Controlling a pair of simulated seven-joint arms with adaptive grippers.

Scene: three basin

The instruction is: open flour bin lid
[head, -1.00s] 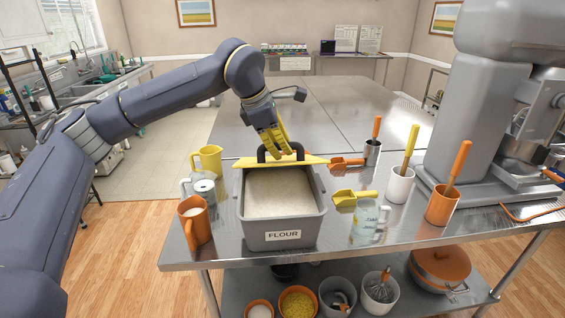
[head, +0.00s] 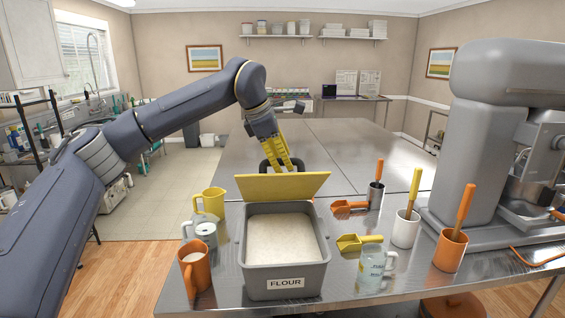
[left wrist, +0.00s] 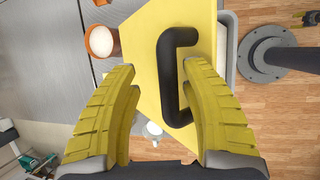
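The grey flour bin (head: 285,283), labelled FLOUR, stands at the table's front and is filled with pale flour (head: 282,238). Its yellow lid (head: 283,187) is raised along the back edge, its underside facing the head camera. The lid's black handle (head: 266,167) shows behind its top edge. My left gripper (head: 289,166) is at the handle behind the lid. In the left wrist view its yellow fingers (left wrist: 160,68) are spread, with the handle (left wrist: 166,80) between them, closer to the right finger. Whether that finger touches it I cannot tell. My right gripper is not in view.
Right are a yellow scoop (head: 359,242), a clear measuring cup (head: 371,267) and utensil cups. A large grey mixer (head: 475,150) stands far right. The table behind is clear.

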